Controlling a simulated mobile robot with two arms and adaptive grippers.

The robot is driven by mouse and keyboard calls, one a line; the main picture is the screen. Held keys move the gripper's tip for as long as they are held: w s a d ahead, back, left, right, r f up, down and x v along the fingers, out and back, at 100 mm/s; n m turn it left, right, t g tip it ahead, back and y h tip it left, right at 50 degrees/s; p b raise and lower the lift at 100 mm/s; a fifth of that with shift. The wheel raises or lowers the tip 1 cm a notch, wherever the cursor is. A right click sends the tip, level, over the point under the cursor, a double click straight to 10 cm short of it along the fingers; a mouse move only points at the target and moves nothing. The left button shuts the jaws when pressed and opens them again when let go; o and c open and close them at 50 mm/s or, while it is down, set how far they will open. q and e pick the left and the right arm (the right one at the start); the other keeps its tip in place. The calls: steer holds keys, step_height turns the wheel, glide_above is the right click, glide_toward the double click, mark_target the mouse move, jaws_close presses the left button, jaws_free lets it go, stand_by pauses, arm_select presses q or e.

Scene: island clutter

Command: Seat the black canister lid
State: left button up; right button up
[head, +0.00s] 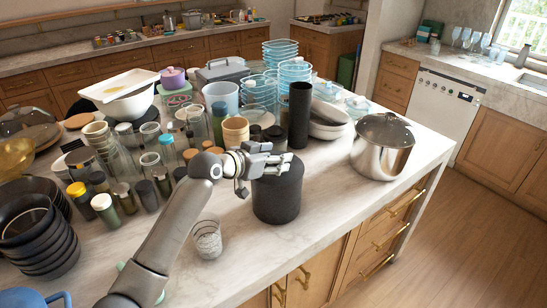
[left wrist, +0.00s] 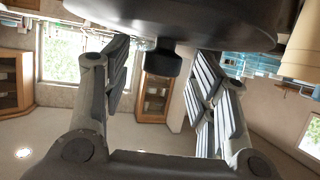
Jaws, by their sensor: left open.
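The black canister (head: 278,200) stands upright near the front edge of the island. My left gripper (head: 272,160) reaches in level from the left, just over its top. In the left wrist view, which is upside down, the dark round lid (left wrist: 185,15) with its short knob (left wrist: 165,62) fills the top. The knob sits between the spread fingers of my left gripper (left wrist: 163,75), with gaps on both sides. The lid appears to be on the canister, but the gripper covers part of the top, and I cannot tell whether it is fully down. My right gripper is not in view.
A steel pot (head: 383,150) stands to the right, and a patterned glass (head: 207,240) at the front left. A tall black cylinder (head: 299,115) and white bowls (head: 328,120) are behind. Several jars crowd the left.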

arm_select(q)
steer(key=shift+a, duration=0.1)
steer(key=shift+s+a+r, duration=0.15)
steer(key=shift+s+a, duration=0.1)
steer(key=shift+s, duration=0.05)
steer(key=v, duration=1.1)
steer(key=shift+r, duration=0.15)
steer(key=shift+d, duration=0.1)
